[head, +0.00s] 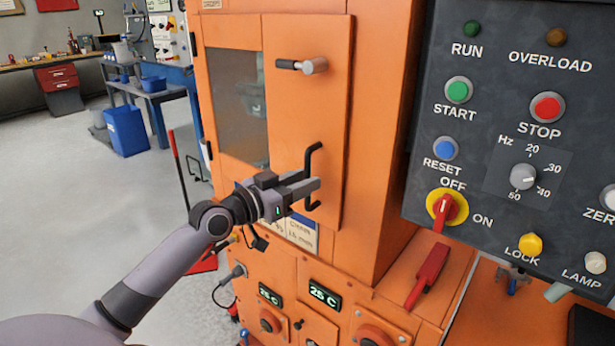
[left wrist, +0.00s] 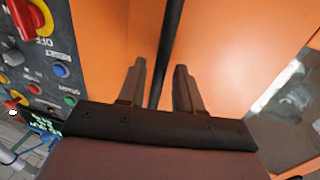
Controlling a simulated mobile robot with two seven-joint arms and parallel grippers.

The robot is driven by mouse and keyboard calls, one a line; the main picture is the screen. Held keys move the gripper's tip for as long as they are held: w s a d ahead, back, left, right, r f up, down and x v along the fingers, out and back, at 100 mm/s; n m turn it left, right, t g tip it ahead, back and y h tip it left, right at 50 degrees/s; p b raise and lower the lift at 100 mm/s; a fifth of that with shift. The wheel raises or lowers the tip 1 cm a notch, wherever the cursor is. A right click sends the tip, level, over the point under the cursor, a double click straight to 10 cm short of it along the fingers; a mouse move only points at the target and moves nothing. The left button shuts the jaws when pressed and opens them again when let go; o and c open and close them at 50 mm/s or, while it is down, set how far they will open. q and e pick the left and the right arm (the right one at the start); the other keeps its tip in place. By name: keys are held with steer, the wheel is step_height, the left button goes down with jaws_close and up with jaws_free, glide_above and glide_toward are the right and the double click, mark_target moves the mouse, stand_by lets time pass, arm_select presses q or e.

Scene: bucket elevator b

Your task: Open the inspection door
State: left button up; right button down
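The orange inspection door (head: 300,120) has a dark window (head: 238,105) in its left part and appears closed. A black bar handle (head: 311,165) is on its lower right, and a latch (head: 303,66) with a black grip and metal hub is above, its grip pointing left. My left gripper (head: 308,186) is at the bar handle. In the left wrist view my left gripper (left wrist: 160,85) is open, with the black handle (left wrist: 168,50) running between its two fingers and gaps visible on both sides. My right gripper is not in view.
A dark control panel (head: 480,185) with buttons and a red-yellow switch (head: 446,207) stands close on the right. Orange lower housing (head: 325,325) with displays sits below the door. Open grey floor (head: 60,220) lies left, with a blue bin (head: 126,130) farther back.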

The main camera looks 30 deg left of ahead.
arm_select(q)
steer(key=shift+x, duration=0.85)
jaws_close()
